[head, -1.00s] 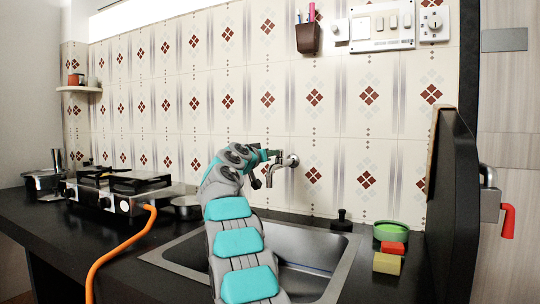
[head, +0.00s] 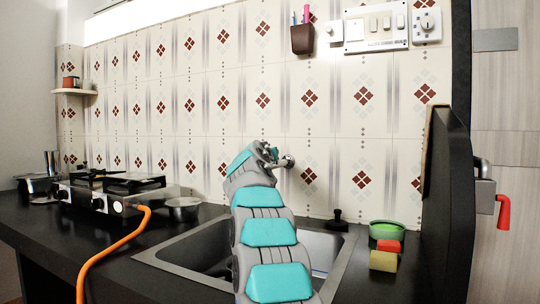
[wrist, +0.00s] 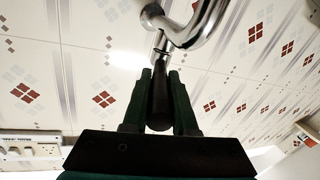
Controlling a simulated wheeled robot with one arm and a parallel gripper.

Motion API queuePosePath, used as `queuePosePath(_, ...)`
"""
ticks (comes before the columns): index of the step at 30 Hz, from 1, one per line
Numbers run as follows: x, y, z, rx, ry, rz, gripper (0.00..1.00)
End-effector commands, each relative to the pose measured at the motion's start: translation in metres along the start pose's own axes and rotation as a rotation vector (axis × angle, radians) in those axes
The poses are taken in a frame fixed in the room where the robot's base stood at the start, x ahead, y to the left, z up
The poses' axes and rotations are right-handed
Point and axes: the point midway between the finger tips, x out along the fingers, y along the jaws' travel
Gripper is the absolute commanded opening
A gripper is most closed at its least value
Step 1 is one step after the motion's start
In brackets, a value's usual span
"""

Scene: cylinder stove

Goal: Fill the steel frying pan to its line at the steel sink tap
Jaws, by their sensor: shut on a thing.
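The steel tap (head: 288,162) comes out of the tiled wall above the steel sink (head: 178,255). My gripper (head: 271,153) is at the tap, partly hidden by my arm. In the wrist view, the gripper's dark green fingers (wrist: 160,76) are shut on a dark handle (wrist: 160,100), which appears to join the chrome tap (wrist: 195,25). My arm hides the tap spout and much of the sink, and no water or fill line shows.
A two-burner stove (head: 110,190) with an orange hose (head: 110,250) stands at left. A green bowl (head: 387,229), a red block (head: 388,247) and a yellow sponge (head: 383,261) lie right of the sink. A dark upright panel (head: 450,205) bounds the right side.

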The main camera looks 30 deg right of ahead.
Motion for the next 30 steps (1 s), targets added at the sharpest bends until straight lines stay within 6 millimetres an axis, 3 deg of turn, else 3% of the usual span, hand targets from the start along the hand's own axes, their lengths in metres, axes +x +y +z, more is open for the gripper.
queuePosePath(1,0.0,-0.001,0.001,0.0,-0.002,0.0,0.0)
queuePosePath(2,0.0,0.0,0.001,0.0,-0.002,0.0,0.29)
queuePosePath(9,0.0,0.0,0.001,0.0,-0.001,0.0,0.56)
queuePosePath(20,-0.004,-0.001,0.001,0.0,0.0,0.0,0.56)
queuePosePath(30,-0.043,0.0,0.003,0.0,0.001,0.0,0.56)
